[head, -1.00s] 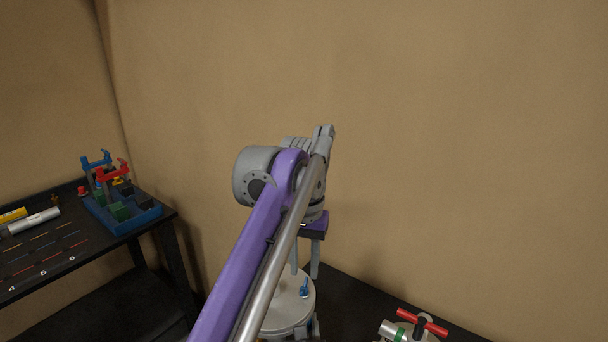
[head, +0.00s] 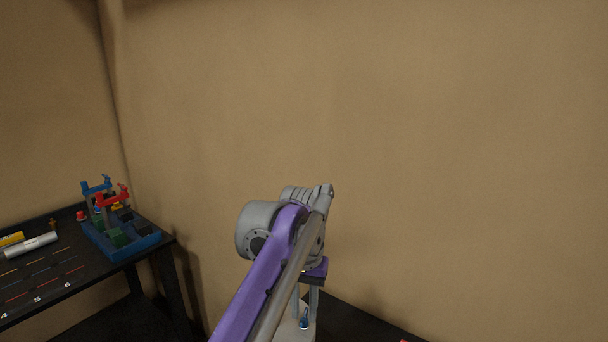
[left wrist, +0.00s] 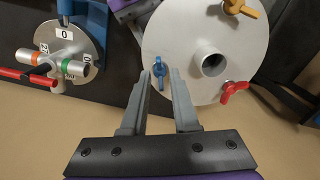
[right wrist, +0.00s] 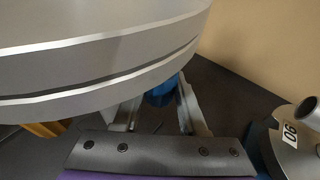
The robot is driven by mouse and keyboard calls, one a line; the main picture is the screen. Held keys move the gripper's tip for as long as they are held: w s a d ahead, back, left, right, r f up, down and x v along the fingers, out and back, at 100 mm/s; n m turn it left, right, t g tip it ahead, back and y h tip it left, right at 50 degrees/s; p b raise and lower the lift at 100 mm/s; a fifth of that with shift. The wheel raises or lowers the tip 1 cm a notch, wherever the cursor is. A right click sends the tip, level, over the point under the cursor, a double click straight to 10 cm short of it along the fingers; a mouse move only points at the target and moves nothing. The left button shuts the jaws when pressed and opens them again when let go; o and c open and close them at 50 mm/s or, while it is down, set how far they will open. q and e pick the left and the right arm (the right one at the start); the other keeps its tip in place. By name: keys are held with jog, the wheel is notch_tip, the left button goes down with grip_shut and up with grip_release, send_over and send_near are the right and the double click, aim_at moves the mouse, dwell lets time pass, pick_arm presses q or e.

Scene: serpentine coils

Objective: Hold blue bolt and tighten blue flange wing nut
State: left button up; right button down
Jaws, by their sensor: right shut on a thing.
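The blue flange wing nut (left wrist: 158,71) sits on the face of a round grey plate (left wrist: 180,35), near its edge. It also shows at the bottom of the head view (head: 304,321). My left gripper (left wrist: 160,73) is open, with one finger on each side of the wing nut; I cannot tell whether either touches it. The left gripper also shows in the head view (head: 305,302). In the right wrist view, my right gripper (right wrist: 156,100) is shut on the blue bolt (right wrist: 162,93) below the rim of the grey disc (right wrist: 100,60). The disc hides the bolt's upper part.
An orange wing nut (left wrist: 240,8), a red wing nut (left wrist: 233,90) and a central pipe stub (left wrist: 210,60) are on the same plate. A valve unit with a red bar (left wrist: 25,77) stands beside it. A black table (head: 40,265) with a blue rack (head: 122,243) is far left.

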pick_arm(q)
grip_shut()
jog(key=m, duration=0.4)
jog(key=shift+m, duration=0.4)
jog(key=shift+m, duration=0.4)
jog(key=m, duration=0.4)
jog(key=shift+r, duration=0.1)
